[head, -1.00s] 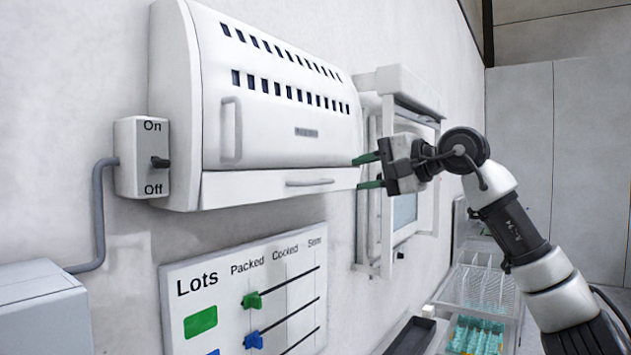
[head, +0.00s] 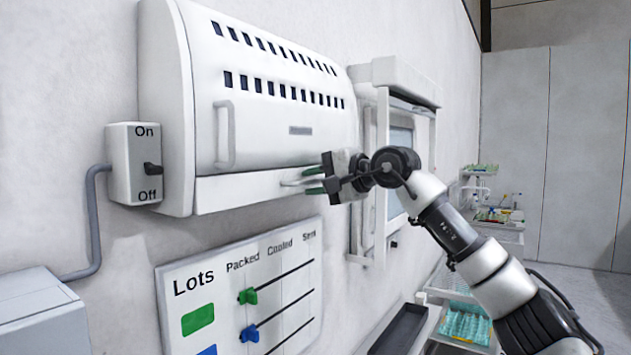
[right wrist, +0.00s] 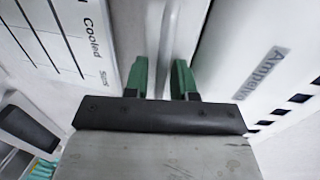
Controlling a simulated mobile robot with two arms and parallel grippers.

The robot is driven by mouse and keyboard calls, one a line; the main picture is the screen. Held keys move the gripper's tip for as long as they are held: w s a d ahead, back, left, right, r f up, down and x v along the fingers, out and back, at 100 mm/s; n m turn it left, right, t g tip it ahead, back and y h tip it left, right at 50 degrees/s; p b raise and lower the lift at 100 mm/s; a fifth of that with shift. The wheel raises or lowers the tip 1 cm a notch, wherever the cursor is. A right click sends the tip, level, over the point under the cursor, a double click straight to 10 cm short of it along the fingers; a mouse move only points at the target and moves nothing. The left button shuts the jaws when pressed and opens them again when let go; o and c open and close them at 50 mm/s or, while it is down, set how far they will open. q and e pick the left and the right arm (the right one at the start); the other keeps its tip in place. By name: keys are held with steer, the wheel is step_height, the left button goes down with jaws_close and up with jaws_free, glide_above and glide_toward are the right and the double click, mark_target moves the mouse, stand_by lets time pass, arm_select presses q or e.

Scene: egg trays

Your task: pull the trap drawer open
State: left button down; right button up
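The trap drawer (head: 245,189) is the low white front along the bottom of the white wall unit. It looks flush with the unit. In the right wrist view the handle (right wrist: 170,40) runs between the two green fingers (right wrist: 163,76). The fingers are apart, with a gap visible beside the handle, so they are around it and not clamped. My left gripper is not in view.
A vented hood (head: 275,90) with an upright handle is above the drawer. An On/Off switch box (head: 133,165) is at its left. A framed cabinet (head: 398,150) stands close behind my right arm. The Lots board (head: 240,285) hangs below.

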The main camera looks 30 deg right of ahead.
jaws_close()
steer(key=shift+s+d+f, duration=0.1)
steer(key=shift+s+d, duration=0.1)
steer(key=shift+s, duration=0.1)
steer(key=f+b+v, duration=0.2)
steer(key=b+v, duration=0.1)
steer(key=v, duration=0.7)
steer(key=shift+s, duration=0.2)
steer(key=shift+o, duration=1.1)
jaws_free()
steer(key=shift+d, duration=0.1)
steer(key=b+v, duration=0.2)
steer(key=v, duration=0.9)
